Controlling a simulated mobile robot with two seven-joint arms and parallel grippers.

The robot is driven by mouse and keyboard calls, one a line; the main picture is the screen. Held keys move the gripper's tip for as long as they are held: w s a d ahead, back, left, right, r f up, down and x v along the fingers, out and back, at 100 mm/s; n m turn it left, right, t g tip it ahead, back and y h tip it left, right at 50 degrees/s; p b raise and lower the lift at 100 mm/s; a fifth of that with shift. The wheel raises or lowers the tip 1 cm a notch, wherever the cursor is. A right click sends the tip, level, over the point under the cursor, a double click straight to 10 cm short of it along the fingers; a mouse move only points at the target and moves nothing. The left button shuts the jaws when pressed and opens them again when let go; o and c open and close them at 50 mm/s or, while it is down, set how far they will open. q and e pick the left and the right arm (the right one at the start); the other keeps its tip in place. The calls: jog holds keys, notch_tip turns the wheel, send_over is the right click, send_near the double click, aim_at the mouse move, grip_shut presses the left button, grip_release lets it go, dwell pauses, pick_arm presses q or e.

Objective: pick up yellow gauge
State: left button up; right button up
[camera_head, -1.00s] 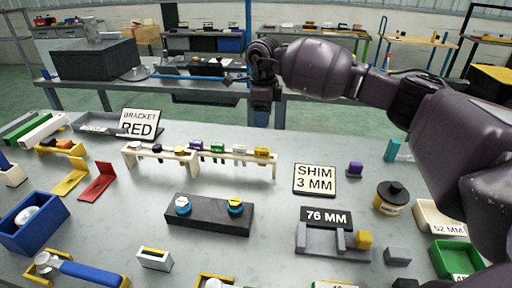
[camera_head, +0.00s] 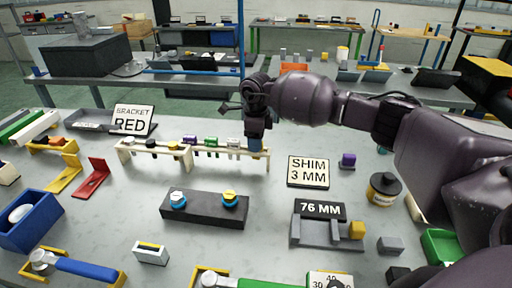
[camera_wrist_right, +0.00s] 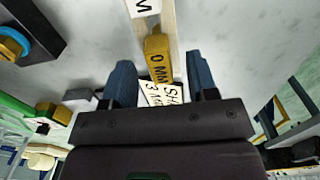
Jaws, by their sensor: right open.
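The yellow gauge (camera_wrist_right: 157,55), marked with "0 MM" lettering, sits at the end of the pale rack (camera_head: 136,149) in the right wrist view. My right gripper (camera_head: 256,149) is over the right end of this rack, and hides the gauge in the head view. In the right wrist view, the two blue fingers of my right gripper (camera_wrist_right: 160,78) are spread wide, with the gauge between and just beyond them. They look apart from it. My left gripper is not in view.
Purple (camera_head: 190,140), green (camera_head: 211,141) and white (camera_head: 234,142) gauges stand along the same rack. A "SHIM 3 MM" sign (camera_head: 308,171) lies to its right. A dark block with two knobs (camera_head: 204,211) is in front. Bare table lies between.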

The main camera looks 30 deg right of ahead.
grip_shut()
dwell(0.3)
jog(key=shift+r, duration=0.15)
